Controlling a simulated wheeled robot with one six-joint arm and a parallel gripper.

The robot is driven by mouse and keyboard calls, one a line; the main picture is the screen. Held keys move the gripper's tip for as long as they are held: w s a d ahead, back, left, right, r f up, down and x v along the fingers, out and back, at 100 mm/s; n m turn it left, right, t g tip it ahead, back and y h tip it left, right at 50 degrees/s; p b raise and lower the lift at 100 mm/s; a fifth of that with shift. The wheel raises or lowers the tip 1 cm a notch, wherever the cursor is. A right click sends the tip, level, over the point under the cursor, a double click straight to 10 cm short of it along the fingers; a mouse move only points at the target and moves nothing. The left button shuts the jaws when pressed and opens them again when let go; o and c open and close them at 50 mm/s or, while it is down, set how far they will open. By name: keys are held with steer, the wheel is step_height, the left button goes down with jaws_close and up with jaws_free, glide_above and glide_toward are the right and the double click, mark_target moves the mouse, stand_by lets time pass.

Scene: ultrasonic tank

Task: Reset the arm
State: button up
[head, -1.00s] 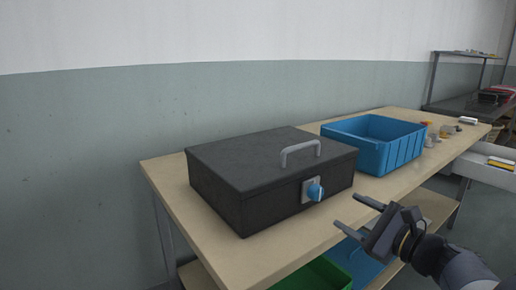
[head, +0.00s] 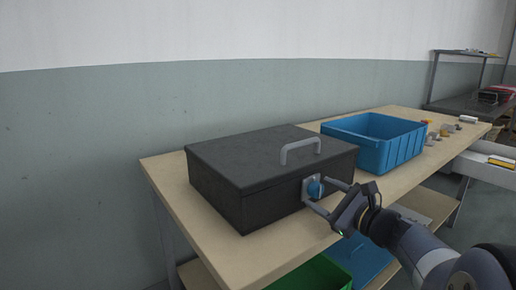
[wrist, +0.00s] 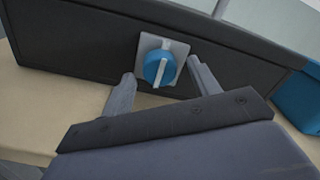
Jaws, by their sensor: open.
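My gripper (head: 318,196) is open in front of the black box's front face, its two fingers reaching toward a blue knob (head: 315,188). In the wrist view, my gripper (wrist: 158,86) has one finger on each side of the knob (wrist: 160,68), with gaps between. The knob has a pale bar across it and sits on a light square plate (wrist: 147,44). The black box (head: 240,165), a lidded tank with a grey handle (head: 302,147) on top, is closed and stands on the wooden bench. Whether a fingertip touches the plate I cannot tell.
A blue open bin (head: 385,155) stands right of the box on the bench (head: 165,180). Small parts lie at the bench's far right end. A green bin (head: 312,274) and a blue item sit on the lower shelf. The bench's left end is clear.

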steer(key=m+p, duration=0.6)
steer(key=shift+r+p, duration=0.25)
steer(key=shift+p, duration=0.05)
steer(key=p+v, duration=0.1)
steer(key=v, duration=1)
steer(key=shift+f, duration=0.2)
steer(key=shift+a+p, duration=0.15)
steer(key=shift+p, duration=0.2)
